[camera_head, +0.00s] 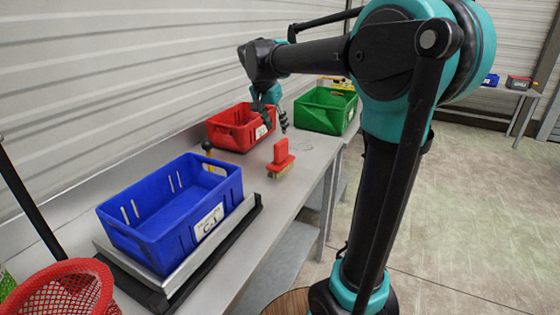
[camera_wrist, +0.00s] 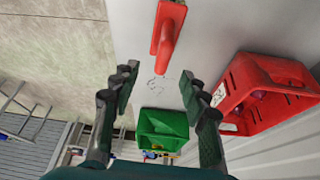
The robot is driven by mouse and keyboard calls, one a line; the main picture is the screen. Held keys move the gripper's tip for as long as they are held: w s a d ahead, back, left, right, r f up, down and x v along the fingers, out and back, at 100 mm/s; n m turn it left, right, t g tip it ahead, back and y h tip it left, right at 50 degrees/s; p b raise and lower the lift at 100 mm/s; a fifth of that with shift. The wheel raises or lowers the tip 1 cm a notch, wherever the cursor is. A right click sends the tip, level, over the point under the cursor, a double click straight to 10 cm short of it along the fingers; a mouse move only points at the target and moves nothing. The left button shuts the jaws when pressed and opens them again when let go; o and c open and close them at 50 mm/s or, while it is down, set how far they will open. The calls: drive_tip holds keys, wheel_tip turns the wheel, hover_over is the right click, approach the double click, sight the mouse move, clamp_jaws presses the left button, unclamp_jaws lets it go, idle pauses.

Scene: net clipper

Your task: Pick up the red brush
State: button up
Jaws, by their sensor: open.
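The red brush (camera_head: 281,158) stands on the grey bench with its bristles down and its red handle on top. In the wrist view the brush (camera_wrist: 168,35) shows at the top, beyond my fingertips and roughly centred between them. My gripper (camera_head: 275,118) is above the bench, behind the brush in the head view and close to the red crate. In the wrist view my gripper (camera_wrist: 160,82) has its two fingers wide apart with nothing between them. The brush is apart from the fingers.
A red crate (camera_head: 228,134) stands against the wall, beside my gripper. A green crate (camera_head: 330,111) is farther back. A blue crate (camera_head: 150,247) sits on a black-edged tray nearer the front, with a red mesh basket (camera_head: 62,290) before it.

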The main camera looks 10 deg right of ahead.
sight(281, 142)
drive_tip(key=x, duration=1.4)
drive_tip(key=shift+w+f, duration=0.3)
drive_tip(key=shift+w, duration=0.25)
clamp_jaws()
